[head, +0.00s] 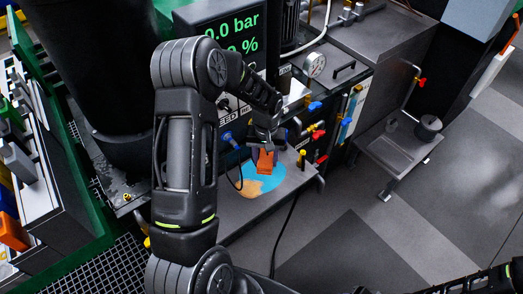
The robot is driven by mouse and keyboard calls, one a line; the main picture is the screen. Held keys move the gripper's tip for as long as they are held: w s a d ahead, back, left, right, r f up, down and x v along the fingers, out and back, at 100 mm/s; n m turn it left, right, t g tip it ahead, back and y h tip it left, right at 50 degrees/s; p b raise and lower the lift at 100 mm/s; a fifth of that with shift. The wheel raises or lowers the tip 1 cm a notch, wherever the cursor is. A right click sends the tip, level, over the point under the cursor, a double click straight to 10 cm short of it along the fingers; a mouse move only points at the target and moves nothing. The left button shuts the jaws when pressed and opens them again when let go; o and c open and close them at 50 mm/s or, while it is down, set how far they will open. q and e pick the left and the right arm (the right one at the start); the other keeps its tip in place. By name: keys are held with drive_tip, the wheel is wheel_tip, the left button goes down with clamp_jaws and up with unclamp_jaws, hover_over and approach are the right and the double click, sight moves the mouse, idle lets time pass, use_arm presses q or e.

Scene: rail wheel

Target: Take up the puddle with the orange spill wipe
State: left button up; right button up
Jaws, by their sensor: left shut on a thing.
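The puddle (272,181) is a bright blue patch on the grey metal shelf, with a tan area along its lower left. My left gripper (264,149) reaches down over its upper edge, shut on the orange spill wipe (265,162). The wipe hangs below the fingers and overlaps the puddle in the picture; I cannot tell whether it touches the surface. My left arm hides part of the shelf. My right gripper is not in view; a dark part of my right arm shows at the bottom right corner.
The shelf (236,212) has a free front edge. A blue plug and cable (229,138) hang left of my gripper. A display (232,35) is behind. Floor at the right is mostly clear.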

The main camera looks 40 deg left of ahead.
sight(256, 179)
use_arm(q)
drive_tip(key=shift+s+a+r+n, duration=0.15)
drive_tip(key=shift+a+n, duration=0.15)
drive_tip(key=shift+a, duration=0.5)
drive_tip(key=shift+f+b, duration=1.95)
drive_tip(key=shift+f, duration=1.45)
drive_tip(key=shift+f+b, duration=0.55)
drive_tip(key=shift+f, duration=0.05)
drive_tip(key=shift+s, duration=0.1)
drive_tip(key=shift+s+a, duration=0.2)
drive_tip(key=shift+s, duration=0.6)
drive_tip(key=shift+a, duration=0.15)
